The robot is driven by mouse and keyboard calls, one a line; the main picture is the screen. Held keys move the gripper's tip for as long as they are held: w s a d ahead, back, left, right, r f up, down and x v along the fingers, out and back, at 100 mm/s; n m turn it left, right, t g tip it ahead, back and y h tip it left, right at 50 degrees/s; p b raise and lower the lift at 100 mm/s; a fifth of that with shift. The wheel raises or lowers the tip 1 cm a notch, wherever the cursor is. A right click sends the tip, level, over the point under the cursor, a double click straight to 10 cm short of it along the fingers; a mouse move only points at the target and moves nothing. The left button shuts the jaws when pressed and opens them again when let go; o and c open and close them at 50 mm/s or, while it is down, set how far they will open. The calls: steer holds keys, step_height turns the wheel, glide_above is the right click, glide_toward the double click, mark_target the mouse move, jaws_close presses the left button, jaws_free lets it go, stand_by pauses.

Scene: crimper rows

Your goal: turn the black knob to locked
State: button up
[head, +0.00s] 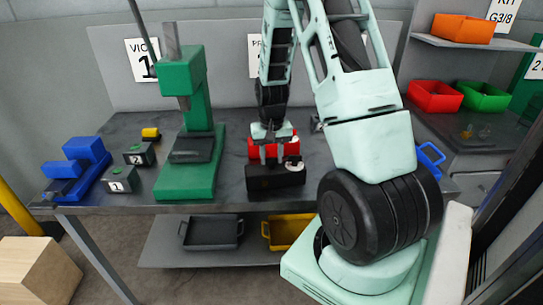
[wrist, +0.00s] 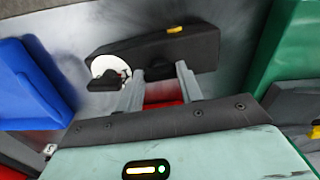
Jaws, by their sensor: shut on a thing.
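My gripper (head: 272,157) reaches down over a low black housing (head: 275,178) on the dark bench. In the wrist view the housing (wrist: 180,48) has a yellow tab on its top edge. A white disc (wrist: 108,66) sits at its left end, with a dark part lying across it. The two grey fingers of my gripper (wrist: 158,80) stand apart, on either side of a small black piece, the black knob (wrist: 156,72). It is mostly hidden by the fingers. Any lock marks cannot be read.
A red block (head: 262,143) lies just behind the housing. A green press (head: 195,130) stands to the left, with small black numbered boxes (head: 122,180) and a blue device (head: 82,165) beyond. Red (head: 434,97) and green bins stand at the right.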

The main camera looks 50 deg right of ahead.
mark_target(271, 159)
stand_by(0.5)
steer(key=o, duration=1)
step_height(271, 159, up, 17)
steer(key=b, duration=0.2)
steer(key=shift+r, duration=0.2)
